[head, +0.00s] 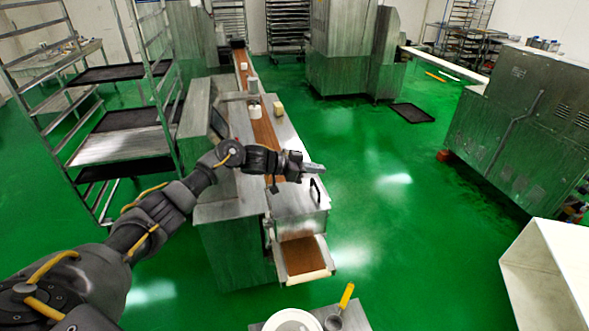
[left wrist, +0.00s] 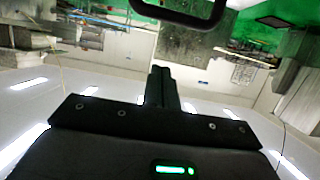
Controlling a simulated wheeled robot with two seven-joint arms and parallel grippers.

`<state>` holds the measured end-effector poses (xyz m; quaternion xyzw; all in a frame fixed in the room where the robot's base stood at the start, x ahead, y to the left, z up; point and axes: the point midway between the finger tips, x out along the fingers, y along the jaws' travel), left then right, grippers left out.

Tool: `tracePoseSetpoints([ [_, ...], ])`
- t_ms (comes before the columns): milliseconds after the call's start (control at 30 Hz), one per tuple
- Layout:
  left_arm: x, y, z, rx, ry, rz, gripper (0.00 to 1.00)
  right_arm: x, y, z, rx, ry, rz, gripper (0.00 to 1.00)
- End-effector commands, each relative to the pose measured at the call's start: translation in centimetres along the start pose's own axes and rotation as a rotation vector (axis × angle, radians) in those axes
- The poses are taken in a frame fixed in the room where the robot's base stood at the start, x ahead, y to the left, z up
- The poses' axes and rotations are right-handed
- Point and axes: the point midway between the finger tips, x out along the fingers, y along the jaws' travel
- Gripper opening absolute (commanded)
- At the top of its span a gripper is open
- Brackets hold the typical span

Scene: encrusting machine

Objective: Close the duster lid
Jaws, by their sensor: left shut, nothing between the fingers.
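The duster is the metal unit at the near end of the conveyor machine. Its lid (head: 292,200) is a grey metal panel with a black bar handle (head: 317,189) at its right side. I cannot tell how far the lid stands open. My left gripper (head: 318,168) is shut and empty, just above the handle in the head view, with its fingers pointing right. Part of the lid is hidden behind my left arm. In the left wrist view a black handle (left wrist: 190,22) crosses the top, apart from the shut fingers (left wrist: 162,72). My right gripper is not in view.
A brown belt (head: 300,256) sticks out below the duster. A white bowl (head: 292,321) and a yellow-handled scoop (head: 345,298) are at the bottom. A tray rack (head: 120,150) stands left. Green floor (head: 400,210) is clear to the right, before a white box (head: 550,270).

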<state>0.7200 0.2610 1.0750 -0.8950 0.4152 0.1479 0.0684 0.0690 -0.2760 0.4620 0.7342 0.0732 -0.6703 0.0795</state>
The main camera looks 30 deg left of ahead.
Motion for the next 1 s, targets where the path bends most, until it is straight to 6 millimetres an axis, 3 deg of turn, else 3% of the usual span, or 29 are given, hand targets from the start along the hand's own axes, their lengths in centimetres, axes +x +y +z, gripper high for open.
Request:
tracePoseSetpoints([
  [33, -0.5, 0.0, -2.0, 0.0, 0.001, 0.0, 0.0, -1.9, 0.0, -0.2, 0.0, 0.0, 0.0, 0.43],
  [100, -1.7, -0.1, -1.7, 0.005, 0.001, -0.003, 0.0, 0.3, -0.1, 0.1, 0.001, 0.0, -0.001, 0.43],
  [300, -5.2, -0.1, -4.4, 0.004, 0.0, -0.002, 0.0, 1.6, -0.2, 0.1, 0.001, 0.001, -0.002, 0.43],
  [500, -7.4, 0.0, -6.2, 0.002, 0.0, -0.001, 0.0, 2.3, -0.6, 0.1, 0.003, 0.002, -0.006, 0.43],
  [1000, -8.1, 0.0, -6.8, 0.0, -0.001, -0.001, 0.0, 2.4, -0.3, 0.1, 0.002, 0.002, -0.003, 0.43],
])
